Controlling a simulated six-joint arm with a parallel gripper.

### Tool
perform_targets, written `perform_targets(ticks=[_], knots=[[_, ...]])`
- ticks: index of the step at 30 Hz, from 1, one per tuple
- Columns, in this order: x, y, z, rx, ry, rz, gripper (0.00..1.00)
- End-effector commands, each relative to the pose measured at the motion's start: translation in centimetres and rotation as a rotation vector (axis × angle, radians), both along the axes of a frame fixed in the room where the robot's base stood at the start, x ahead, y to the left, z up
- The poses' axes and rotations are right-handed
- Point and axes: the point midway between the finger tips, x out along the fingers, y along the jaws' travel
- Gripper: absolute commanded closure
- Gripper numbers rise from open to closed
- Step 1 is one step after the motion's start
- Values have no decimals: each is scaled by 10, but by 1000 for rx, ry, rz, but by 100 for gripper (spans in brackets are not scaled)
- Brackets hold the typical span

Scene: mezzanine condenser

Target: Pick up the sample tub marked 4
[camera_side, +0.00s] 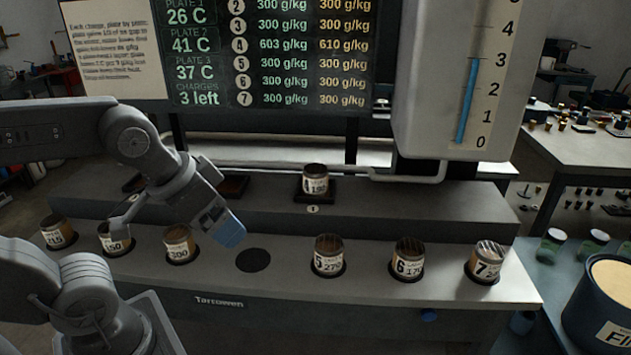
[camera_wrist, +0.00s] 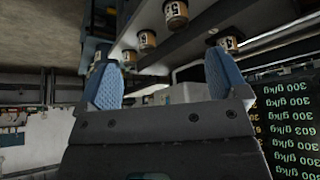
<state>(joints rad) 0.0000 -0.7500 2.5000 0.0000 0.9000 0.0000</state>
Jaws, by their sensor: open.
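One sample tub (camera_side: 315,181) stands upright on a dark plate on the raised ledge at the middle; its large number is too small to read surely. An empty dark round spot (camera_side: 253,260) lies between the third tub and the tub marked 5 (camera_side: 329,256). My gripper (camera_side: 178,222) hangs over the left part of the front row, with one blue finger right of the third tub (camera_side: 180,245). In the wrist view my gripper (camera_wrist: 162,68) is open, its blue fingers spread with nothing between them. A tub (camera_wrist: 228,43) shows beyond the right finger, partly hidden.
On the front row also stand the tubs marked 6 (camera_side: 408,262) and 7 (camera_side: 486,263), and two more (camera_side: 115,240) (camera_side: 58,232) at the left. A chalkboard (camera_side: 275,60) and a gauge box (camera_side: 450,80) rise behind. A large drum (camera_side: 600,300) stands at the right.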

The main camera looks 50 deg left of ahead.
Motion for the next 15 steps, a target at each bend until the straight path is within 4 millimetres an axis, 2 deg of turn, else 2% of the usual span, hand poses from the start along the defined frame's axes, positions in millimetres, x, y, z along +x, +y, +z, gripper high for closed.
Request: perform_targets(ticks=[3,10,13,15], knots=[[0,0,0,0,0,0,0],[3,1,2,0,1,7,0],[18,5,9,-1,9,36,0],[37,11,18,-2,18,72,0]])
